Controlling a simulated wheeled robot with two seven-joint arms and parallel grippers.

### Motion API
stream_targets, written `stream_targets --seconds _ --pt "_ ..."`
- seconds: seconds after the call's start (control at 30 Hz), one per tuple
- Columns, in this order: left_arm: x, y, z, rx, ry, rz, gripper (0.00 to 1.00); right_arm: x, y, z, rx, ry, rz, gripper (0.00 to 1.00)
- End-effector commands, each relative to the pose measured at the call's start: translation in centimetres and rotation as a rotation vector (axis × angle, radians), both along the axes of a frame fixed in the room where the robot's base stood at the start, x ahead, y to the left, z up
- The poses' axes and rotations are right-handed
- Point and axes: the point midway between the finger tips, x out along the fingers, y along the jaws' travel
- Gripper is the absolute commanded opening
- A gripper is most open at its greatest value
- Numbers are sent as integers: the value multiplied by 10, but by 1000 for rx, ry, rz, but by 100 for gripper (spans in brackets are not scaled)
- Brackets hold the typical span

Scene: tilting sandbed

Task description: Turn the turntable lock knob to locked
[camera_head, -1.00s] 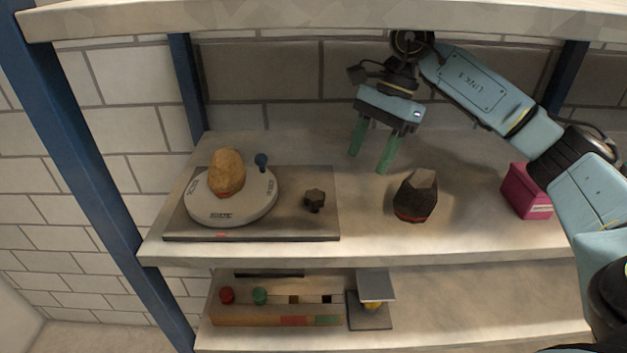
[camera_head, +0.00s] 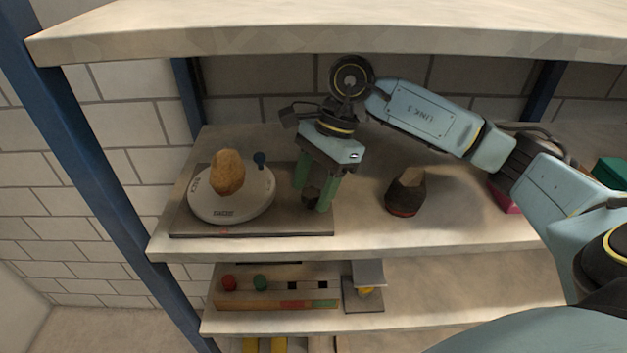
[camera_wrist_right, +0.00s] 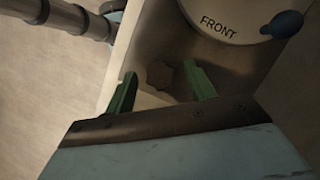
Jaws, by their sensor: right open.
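The turntable (camera_head: 255,203) is a round pale disc on a dark base plate (camera_head: 190,228); its FRONT lettering shows in the wrist view (camera_wrist_right: 222,24). A brown lumpy rock (camera_head: 228,172) stands on it, and a blue peg (camera_head: 260,158) rises at its rim. The lock knob, a small dark faceted piece (camera_head: 311,194), sits on the plate right of the disc. My right gripper (camera_head: 310,197) is open, green fingers pointing down on either side of the knob. In the wrist view the knob (camera_wrist_right: 164,75) shows between the fingertips; contact cannot be told. My left gripper is out of view.
A pink box (camera_head: 503,195) is partly behind my right arm, with a green box (camera_head: 611,172) further right. The upper shelf (camera_head: 330,38) overhangs. A lower shelf holds a wooden block with colored knobs (camera_head: 278,292).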

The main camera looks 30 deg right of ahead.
Motion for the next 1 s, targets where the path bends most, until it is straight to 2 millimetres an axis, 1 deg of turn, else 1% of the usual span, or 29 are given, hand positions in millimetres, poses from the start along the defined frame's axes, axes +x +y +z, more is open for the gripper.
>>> stream_targets --seconds 0.1,0.43,0.73,0.87,1.0 --pt "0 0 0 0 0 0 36 0 0 0 0 0 0 55" --pt "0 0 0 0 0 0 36 0 0 0 0 0 0 12" --pt "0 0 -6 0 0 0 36 0 -1 -1 -1 -2 -35 11" --pt "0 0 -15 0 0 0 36 0 -1 -2 -2 -3 -95 11" --pt "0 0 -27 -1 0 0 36 -1 -1 -3 -2 -5 -192 11"
